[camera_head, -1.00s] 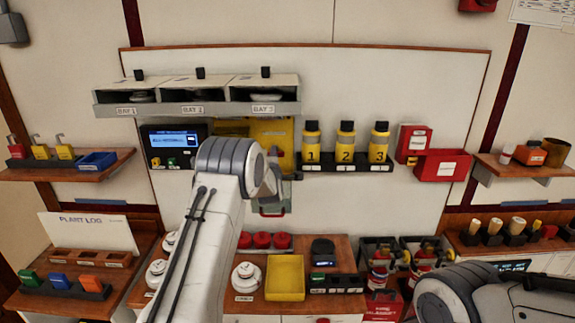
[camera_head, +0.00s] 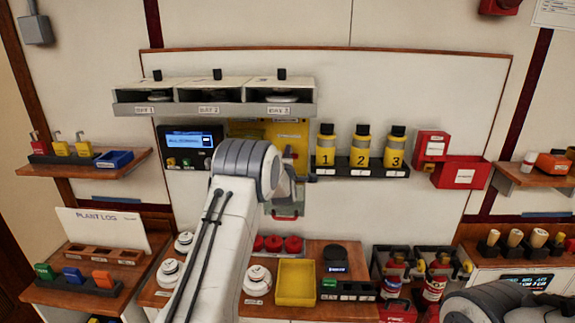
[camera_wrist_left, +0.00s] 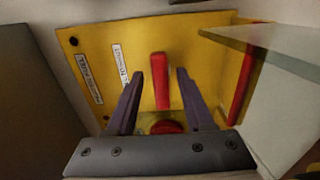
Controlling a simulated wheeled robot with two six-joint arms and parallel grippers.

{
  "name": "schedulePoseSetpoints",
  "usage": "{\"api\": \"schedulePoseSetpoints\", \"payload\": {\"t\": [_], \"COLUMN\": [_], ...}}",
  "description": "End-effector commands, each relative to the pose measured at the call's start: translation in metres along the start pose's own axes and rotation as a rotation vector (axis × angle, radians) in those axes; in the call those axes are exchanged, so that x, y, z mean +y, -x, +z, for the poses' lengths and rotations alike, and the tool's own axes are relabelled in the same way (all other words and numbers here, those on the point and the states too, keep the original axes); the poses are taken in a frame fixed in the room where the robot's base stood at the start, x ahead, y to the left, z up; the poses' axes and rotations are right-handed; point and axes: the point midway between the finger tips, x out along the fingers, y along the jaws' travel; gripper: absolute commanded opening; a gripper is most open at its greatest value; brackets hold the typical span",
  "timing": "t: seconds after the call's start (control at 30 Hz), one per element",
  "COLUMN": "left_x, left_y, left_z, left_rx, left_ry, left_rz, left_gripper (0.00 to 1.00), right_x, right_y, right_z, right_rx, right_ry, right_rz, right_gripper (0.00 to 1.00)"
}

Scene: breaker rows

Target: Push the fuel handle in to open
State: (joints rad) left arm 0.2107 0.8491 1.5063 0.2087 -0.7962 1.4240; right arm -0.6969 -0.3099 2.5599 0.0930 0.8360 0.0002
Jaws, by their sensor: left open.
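The yellow panel (camera_head: 292,133) is on the wall under the bay shelf, mostly hidden behind my left arm in the head view. In the left wrist view the yellow panel (camera_wrist_left: 205,45) fills the middle, with white labels on its left part. A red handle (camera_wrist_left: 160,80) stands out on it, with a round red part (camera_wrist_left: 168,127) below. My left gripper (camera_wrist_left: 160,73) is open, with one dark finger on each side of the red handle. I cannot tell whether they touch it. The head view hides this gripper. My right gripper is out of view.
A clear pane (camera_wrist_left: 270,50) and a second red bar (camera_wrist_left: 240,85) are right of the handle. The bay shelf (camera_head: 215,109) juts out above the panel, a display (camera_head: 190,142) is left, and yellow bottles (camera_head: 361,146) are right. A yellow tray (camera_head: 296,283) is on the counter below.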

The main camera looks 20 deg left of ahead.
Motion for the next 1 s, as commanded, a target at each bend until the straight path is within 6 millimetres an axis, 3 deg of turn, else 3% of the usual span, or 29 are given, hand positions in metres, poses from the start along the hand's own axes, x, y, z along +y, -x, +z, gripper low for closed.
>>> {"api": "schedulePoseSetpoints", "payload": {"t": [0.5,0.7,1.0], "left_x": [-0.003,-0.001,0.000], "left_y": [0.084,0.096,0.097], "left_z": [0.001,0.001,0.001], "left_rx": [-0.003,-0.001,-0.001], "left_ry": [0.000,0.000,0.000], "left_rz": [0.001,0.001,0.000], "left_gripper": [0.53,0.53,0.53], "right_x": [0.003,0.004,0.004], "right_y": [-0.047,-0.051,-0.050], "right_z": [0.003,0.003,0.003], "right_rx": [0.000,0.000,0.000], "right_ry": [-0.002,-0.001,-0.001], "right_rz": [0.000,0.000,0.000], "right_gripper": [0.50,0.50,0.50]}}
